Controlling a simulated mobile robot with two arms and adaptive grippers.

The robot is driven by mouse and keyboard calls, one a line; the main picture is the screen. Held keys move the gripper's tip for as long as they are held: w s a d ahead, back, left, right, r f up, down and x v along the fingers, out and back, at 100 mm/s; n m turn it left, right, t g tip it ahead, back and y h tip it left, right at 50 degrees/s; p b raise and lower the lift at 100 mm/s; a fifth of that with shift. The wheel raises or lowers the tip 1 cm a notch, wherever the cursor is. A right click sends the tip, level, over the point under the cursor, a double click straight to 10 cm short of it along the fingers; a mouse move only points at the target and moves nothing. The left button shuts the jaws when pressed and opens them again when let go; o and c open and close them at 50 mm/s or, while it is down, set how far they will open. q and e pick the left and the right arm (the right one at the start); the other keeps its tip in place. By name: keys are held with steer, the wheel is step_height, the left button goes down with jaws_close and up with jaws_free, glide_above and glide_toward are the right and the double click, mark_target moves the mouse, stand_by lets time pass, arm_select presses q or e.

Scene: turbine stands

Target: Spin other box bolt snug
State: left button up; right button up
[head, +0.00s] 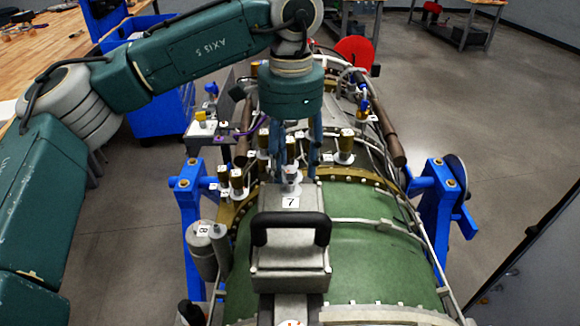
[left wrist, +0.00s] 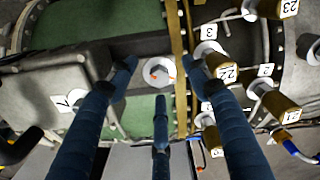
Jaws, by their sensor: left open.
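The grey box (head: 290,265) with a black handle sits on the green turbine casing (head: 375,255), with a label 7 on its far part. A small round light-metal bolt (head: 291,175) stands at the box's far end, partly hidden by my fingers. In the left wrist view, this bolt (left wrist: 158,72) shows from above, with the box (left wrist: 45,85) to its left. My left gripper (head: 293,168) points down over the bolt. Its blue fingers (left wrist: 160,76) are open and spread around the bolt, with visible gaps on the sides. My right gripper is not in view.
Several brass-capped fittings (head: 345,145) stand close around the gripper, also at right in the left wrist view (left wrist: 280,103). Blue stand posts (head: 440,205) flank the turbine. A grey cylinder (head: 203,250) stands left of the box. Grey floor (head: 490,110) is clear at right.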

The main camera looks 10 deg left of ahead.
mark_target(291, 169)
arm_select(q)
steer(key=shift+r+p, duration=2)
steer(key=shift+r, duration=0.55)
